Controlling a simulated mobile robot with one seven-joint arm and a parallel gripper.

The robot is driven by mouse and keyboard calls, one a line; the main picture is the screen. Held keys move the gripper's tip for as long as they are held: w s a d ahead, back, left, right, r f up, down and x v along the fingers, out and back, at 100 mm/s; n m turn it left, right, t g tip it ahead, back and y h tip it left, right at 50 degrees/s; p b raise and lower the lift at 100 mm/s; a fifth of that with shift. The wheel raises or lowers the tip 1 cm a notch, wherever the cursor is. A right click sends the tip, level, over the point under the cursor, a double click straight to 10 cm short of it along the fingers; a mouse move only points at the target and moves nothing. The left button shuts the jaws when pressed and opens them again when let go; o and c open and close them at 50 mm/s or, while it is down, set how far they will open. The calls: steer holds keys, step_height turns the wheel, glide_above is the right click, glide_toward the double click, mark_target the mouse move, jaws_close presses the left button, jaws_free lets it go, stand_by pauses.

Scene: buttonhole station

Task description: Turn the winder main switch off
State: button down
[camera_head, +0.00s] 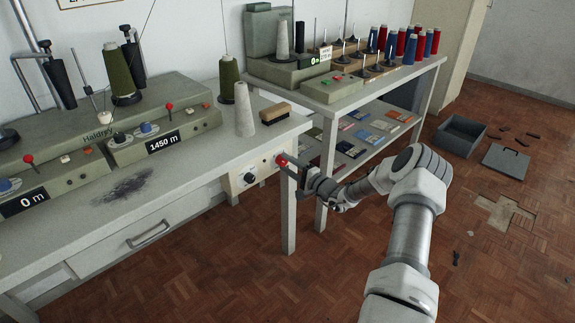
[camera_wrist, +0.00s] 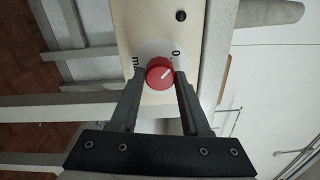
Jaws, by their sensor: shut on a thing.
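The main switch is a red rotary knob (camera_wrist: 159,73) on a cream panel (camera_wrist: 140,20) at the right front end of the winder bench. In the wrist view its white pointer line slants up and right, roughly toward the "0" mark. Part of a second label, starting "ma", shows on the left of the dial. My gripper (camera_wrist: 160,84) is shut on the knob, one finger on each side. In the head view the red knob (camera_head: 281,160) shows at the panel's right end, with my gripper (camera_head: 291,169) against it.
A black knob (camera_head: 249,178) sits on the same panel. The bench (camera_head: 200,165) carries winders, thread cones and a brush (camera_head: 275,113). A second table (camera_head: 400,80) with spools stands behind my arm. A grey bin (camera_head: 460,135) is on the floor at right.

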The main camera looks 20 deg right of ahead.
steer(key=shift+d, duration=0.1)
steer(key=shift+c, duration=1.8)
jaws_free()
steer(key=p+v, duration=0.3)
steer(key=v, duration=1.4)
steer(key=shift+s+p, duration=0.2)
steer(key=shift+p, duration=0.2)
steer(key=shift+r, duration=0.1)
